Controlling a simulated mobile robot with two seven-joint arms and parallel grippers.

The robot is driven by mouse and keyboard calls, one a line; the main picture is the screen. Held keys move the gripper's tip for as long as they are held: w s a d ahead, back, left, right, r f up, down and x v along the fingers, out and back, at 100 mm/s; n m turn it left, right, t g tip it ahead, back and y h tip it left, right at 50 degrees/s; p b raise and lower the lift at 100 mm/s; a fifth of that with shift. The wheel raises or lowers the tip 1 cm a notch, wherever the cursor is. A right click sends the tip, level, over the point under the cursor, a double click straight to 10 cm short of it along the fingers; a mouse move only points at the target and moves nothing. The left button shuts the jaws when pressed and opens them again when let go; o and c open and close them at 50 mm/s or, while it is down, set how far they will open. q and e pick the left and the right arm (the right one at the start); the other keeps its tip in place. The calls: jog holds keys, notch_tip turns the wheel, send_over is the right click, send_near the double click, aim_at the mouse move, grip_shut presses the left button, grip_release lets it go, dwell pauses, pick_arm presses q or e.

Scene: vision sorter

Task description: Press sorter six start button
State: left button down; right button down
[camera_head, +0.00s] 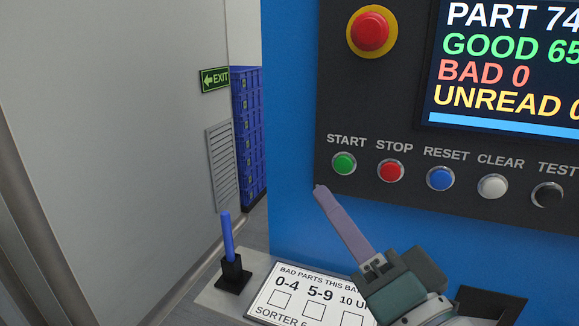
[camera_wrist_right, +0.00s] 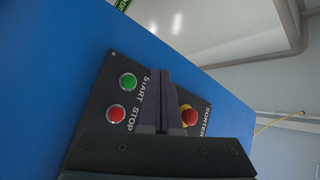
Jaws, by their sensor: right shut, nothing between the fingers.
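The green START button (camera_head: 344,163) is at the left end of the button row on the dark control panel (camera_head: 350,110). My right gripper (camera_head: 320,190) is shut and empty, its fingertips just below and left of the START button in the head view. I cannot tell how far they are from the panel. In the right wrist view the green button (camera_wrist_right: 128,81) is left of the shut fingers (camera_wrist_right: 164,68), with a visible gap beside them. A sign (camera_head: 305,292) below reads SORTER, its number partly hidden. My left gripper is not in view.
The STOP (camera_head: 390,170), RESET (camera_head: 440,178), CLEAR (camera_head: 492,187) and TEST (camera_head: 547,195) buttons run to the right. A red emergency button (camera_head: 371,31) and a screen (camera_head: 505,65) are above. A blue pen (camera_head: 227,237) stands in a black holder on the ledge.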

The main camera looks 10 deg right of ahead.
aim_at(343, 165)
jog(key=w+d+b, duration=0.2)
jog(key=w+d, duration=0.1)
jog(key=w, duration=0.2)
jog(key=shift+w+d, duration=0.35)
jog(key=shift+d, duration=0.05)
jog(key=shift+b, duration=0.3)
dwell(1.5)
jog(key=shift+w+d, duration=0.25)
jog(key=shift+w, duration=0.1)
